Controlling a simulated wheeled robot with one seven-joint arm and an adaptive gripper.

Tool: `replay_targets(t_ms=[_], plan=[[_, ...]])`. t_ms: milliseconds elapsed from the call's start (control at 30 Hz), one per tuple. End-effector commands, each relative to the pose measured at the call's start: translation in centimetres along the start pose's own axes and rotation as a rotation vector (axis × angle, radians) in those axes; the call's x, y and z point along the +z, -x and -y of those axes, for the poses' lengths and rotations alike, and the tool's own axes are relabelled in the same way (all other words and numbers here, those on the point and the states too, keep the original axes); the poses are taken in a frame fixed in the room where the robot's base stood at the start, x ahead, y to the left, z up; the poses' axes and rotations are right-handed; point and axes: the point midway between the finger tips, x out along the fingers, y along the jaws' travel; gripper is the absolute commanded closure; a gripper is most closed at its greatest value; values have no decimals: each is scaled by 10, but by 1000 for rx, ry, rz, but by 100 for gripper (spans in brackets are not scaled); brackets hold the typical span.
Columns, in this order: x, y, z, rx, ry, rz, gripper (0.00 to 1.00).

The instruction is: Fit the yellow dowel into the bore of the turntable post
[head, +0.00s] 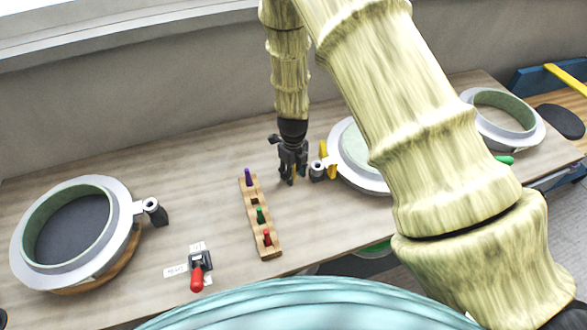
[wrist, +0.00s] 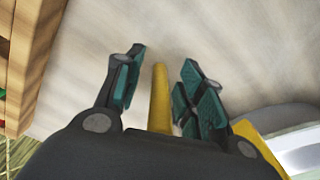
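The yellow dowel (wrist: 160,95) shows in the wrist view between the fingers of my gripper (wrist: 163,85), its near end hidden by the gripper body. Bare table shows on both sides of the dowel, so the fingers look open and apart from it. In the head view my gripper (head: 290,175) points down, right of the wooden peg rack and just left of a grey post (head: 317,172) with a ring-shaped top. That post adjoins the middle round mould (head: 345,165), partly hidden by my arm. A similar post (head: 153,209) stands beside the left mould.
The wooden rack (head: 249,188) holds purple (head: 248,177), green (head: 260,215) and red (head: 267,238) pegs. A yellow piece (head: 323,150) stands behind the middle post. Table between left mould and rack is clear.

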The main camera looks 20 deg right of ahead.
Motion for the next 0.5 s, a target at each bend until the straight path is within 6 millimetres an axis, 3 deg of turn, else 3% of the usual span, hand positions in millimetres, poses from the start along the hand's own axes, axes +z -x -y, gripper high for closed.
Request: replay_targets(t_ms=[67,267,500], plan=[[0,0,0,0,0,0,61],[0,0,0,0,0,0,98],[0,0,0,0,0,0,100]])
